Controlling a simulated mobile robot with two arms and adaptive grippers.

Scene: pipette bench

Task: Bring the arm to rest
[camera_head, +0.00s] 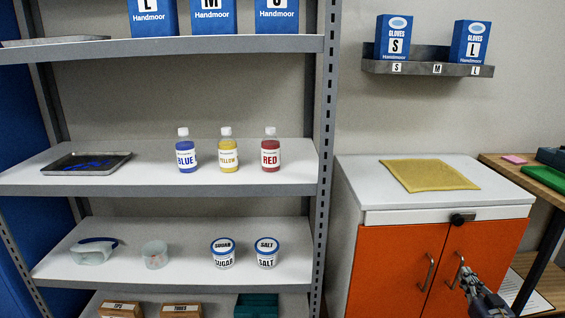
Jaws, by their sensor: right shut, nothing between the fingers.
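My right gripper (466,272) shows at the lower right, in front of the orange cabinet (385,270). It is shut and holds nothing. Its fingertips overlap the right door's handle in the picture; I cannot tell whether they touch it. My left gripper is out of view.
A grey shelf rack (325,130) fills the left, with blue, yellow and red bottles (270,152) and a tray (87,163). A yellow mat (428,175) lies on the white cabinet top (370,190). A glove rack (425,66) hangs above. A wooden table (530,180) stands at right.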

